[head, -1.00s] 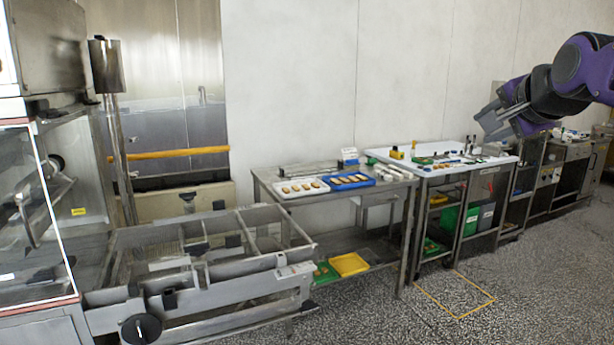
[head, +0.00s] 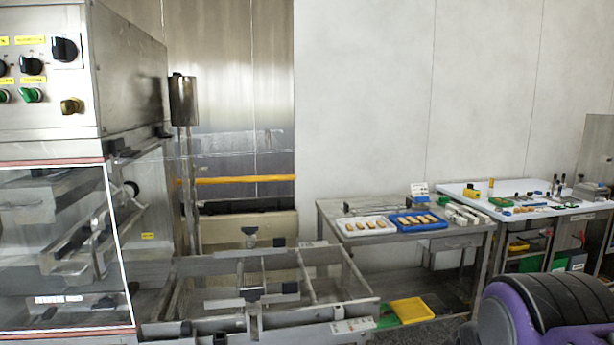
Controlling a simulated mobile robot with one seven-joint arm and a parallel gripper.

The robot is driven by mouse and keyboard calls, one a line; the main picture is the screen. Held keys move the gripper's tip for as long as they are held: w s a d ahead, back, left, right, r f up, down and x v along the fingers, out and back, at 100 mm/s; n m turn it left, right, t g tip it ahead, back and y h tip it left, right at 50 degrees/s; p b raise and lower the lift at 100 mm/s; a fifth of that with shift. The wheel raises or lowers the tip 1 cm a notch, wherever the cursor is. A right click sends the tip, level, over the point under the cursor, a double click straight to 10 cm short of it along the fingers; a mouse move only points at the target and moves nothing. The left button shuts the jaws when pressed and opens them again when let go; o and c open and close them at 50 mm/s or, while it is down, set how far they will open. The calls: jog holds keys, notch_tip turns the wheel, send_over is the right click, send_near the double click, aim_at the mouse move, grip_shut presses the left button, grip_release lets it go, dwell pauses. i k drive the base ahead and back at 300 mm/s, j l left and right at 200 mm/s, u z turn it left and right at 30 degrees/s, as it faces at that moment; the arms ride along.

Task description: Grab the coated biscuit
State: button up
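Light tan biscuits (head: 376,224) lie in a white tray (head: 368,235) on the steel table. More tan biscuits (head: 422,219) lie in a blue tray (head: 424,230) just right of it. I cannot tell at this size whether any of them is coated. The steel frame of the enrober (head: 352,327) stands in the lower middle, with small dark pieces (head: 250,294) on it that I cannot identify. A purple and black link of my arm shows at the lower right. My gripper is out of view.
A glass-fronted machine (head: 60,245) with a knob panel (head: 45,75) stands at the left. The steel table (head: 330,215) has white blocks (head: 465,214) at its right. A white-topped bench (head: 560,208) with small tools is farther right. A yellow tray (head: 411,311) sits low under the table.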

aim_at(132, 288)
jog(key=u, duration=1.45)
